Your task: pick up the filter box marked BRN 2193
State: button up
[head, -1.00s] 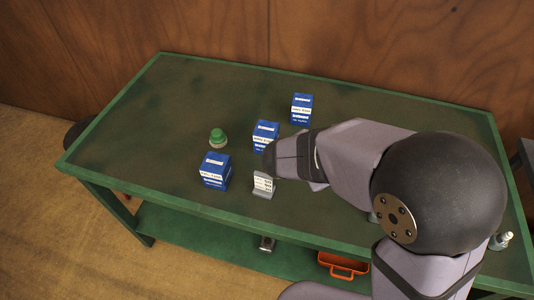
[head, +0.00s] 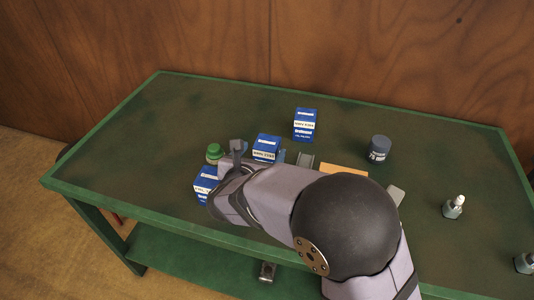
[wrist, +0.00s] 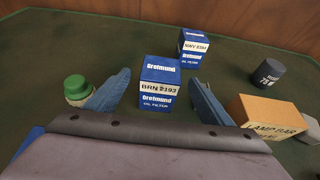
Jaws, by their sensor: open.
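The filter box marked BRN 2193 (wrist: 158,84) is blue and white and stands upright on the green bench, straight ahead in the wrist view. It also shows in the head view (head: 266,148), just beyond my gripper. My gripper (wrist: 157,84) is open, with one blue-grey finger to the left of the box and one to the right. The fingertips flank its lower part; I cannot tell whether they touch it. A similar blue box (wrist: 194,47) with a different label stands behind it to the right. Another blue box (head: 205,184) is partly hidden by my arm.
A green-capped jar (wrist: 77,90) stands close beside the left finger. An orange-brown box marked LAMP BAR (wrist: 265,118) and a dark cylinder (wrist: 268,74) are to the right. A small bottle (head: 453,207) stands farther right. The bench's back left is clear.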

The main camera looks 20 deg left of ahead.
aim_at(264, 150)
jog(key=shift+x, duration=2.1)
jog(key=shift+w, duration=0.1)
jog(key=shift+p+x, duration=0.85)
jog(key=shift+x, duration=1.65)
jog(key=c, duration=1.4)
jog(key=shift+o, duration=0.2)
jog(key=shift+r, duration=0.15)
